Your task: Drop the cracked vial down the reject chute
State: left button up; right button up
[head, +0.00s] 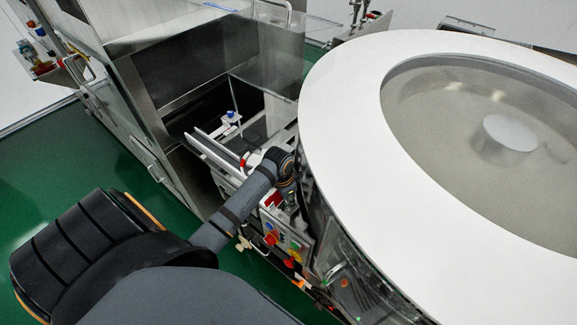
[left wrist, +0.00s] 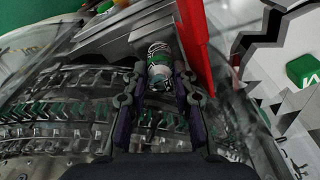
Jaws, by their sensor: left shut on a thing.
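In the left wrist view, my left gripper (left wrist: 157,88) is shut on a small clear glass vial (left wrist: 158,62), held between the two fingertips. The vial's far end shows beyond the fingers, and its near part is partly hidden by them. I cannot make out a crack at this size. In the head view my left arm reaches from the lower left to the side of the round washer, and its gripper is hidden there. I cannot tell which part is the reject chute. A red upright part (left wrist: 196,45) stands just right of the vial. My right gripper is not in view.
The round washer with a white ring top (head: 345,100) fills the right of the head view. A control panel with coloured buttons (head: 285,240) sits beside my arm. Metal machinery (head: 205,65) stands behind. Metal racks of the washer (left wrist: 60,110) lie under the gripper.

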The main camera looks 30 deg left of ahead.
pick_arm(q)
jog(key=o, duration=0.9)
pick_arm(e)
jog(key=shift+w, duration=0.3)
pick_arm(q)
jog(key=shift+r, duration=0.1)
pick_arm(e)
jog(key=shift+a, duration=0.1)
pick_arm(q)
jog(key=r, duration=0.4)
jog(key=s+r, duration=0.1)
jog(key=r, duration=0.6)
jog(key=shift+s+a+r, duration=0.3)
